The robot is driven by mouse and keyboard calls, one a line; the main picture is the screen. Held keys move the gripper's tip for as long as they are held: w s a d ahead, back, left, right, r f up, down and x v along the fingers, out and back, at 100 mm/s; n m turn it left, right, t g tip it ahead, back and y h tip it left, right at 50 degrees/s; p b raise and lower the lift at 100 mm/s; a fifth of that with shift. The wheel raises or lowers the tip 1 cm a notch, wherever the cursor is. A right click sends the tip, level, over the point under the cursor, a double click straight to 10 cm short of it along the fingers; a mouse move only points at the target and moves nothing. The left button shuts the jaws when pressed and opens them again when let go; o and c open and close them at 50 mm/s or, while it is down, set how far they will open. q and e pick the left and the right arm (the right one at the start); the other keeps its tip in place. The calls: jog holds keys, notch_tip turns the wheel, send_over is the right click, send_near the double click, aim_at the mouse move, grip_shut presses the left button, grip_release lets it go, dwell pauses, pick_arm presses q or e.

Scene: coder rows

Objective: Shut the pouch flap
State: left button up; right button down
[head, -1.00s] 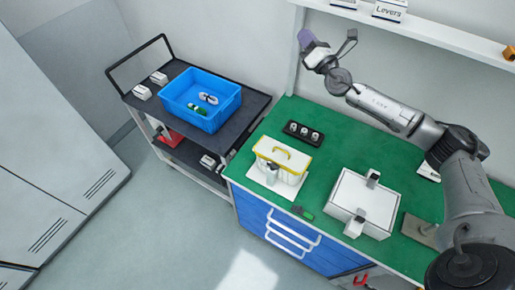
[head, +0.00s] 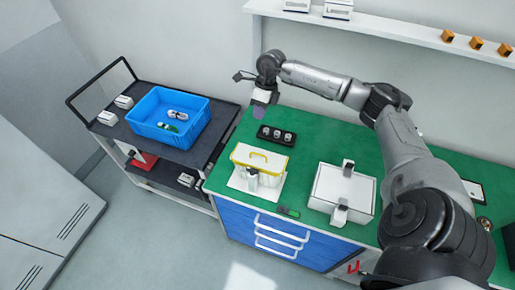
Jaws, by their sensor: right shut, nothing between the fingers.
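A white container with yellow edging and a yellow strip across its top (head: 258,167) stands on a white pad on the green bench; it looks most like the pouch. A grey-white fitting (head: 252,180) shows at its front. I cannot tell how its flap lies. My right gripper (head: 259,112) is shut and empty. It points down in the air, above and behind the container in the picture, near the bench's back left corner, apart from it. My left gripper is out of view.
A black holder with several round pieces (head: 277,135) stands behind the container. A white latched box (head: 342,190) stands to its right. A green-black tool (head: 288,212) lies at the front edge. A blue bin (head: 168,118) sits on the cart at left. A shelf (head: 390,36) runs above.

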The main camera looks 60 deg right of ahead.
jog(key=s+g, duration=0.1)
jog(key=s, duration=0.1)
jog(key=p, duration=0.3)
send_over(259, 157)
notch_tip(259, 157, down, 12)
jog(key=shift+s+d+f, duration=0.1)
jog(key=shift+f, duration=0.6)
